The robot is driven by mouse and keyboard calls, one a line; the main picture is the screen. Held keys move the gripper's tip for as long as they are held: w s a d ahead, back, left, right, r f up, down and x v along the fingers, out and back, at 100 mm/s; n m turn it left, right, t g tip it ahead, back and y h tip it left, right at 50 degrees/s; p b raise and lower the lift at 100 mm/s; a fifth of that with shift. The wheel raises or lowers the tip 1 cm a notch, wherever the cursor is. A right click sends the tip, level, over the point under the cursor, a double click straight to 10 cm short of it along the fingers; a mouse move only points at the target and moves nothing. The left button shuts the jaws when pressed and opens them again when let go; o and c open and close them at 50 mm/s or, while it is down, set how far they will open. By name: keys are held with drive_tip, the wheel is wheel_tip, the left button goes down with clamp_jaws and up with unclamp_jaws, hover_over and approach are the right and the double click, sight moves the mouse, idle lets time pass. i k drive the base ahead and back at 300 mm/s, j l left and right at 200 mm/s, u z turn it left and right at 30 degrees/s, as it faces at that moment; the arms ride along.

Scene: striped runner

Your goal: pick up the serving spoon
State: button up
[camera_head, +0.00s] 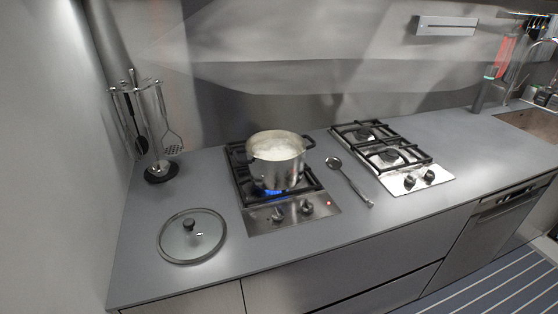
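The serving spoon (349,182) lies on the grey counter between the two gas hobs. Its dark round bowl points to the back left and its long metal handle runs toward the front right. It lies apart from both hobs, with nothing on top of it. My gripper does not show in the head camera view.
A steel pot (278,172) stands on the left hob (252,215) over a blue flame. A glass lid (191,254) lies at front left. A utensil rack (158,169) stands at back left. The right hob (419,181) is empty. The sink (535,122) is far right.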

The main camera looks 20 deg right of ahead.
sight(336, 163)
drive_tip(key=l+u, duration=0.1)
drive_tip(key=u, duration=0.5)
drive_tip(key=i+l+u, duration=0.1)
drive_tip(key=l+u, duration=0.35)
drive_tip(key=l, duration=0.3)
drive_tip(key=l+u, duration=0.45)
drive_tip(key=l, duration=0.35)
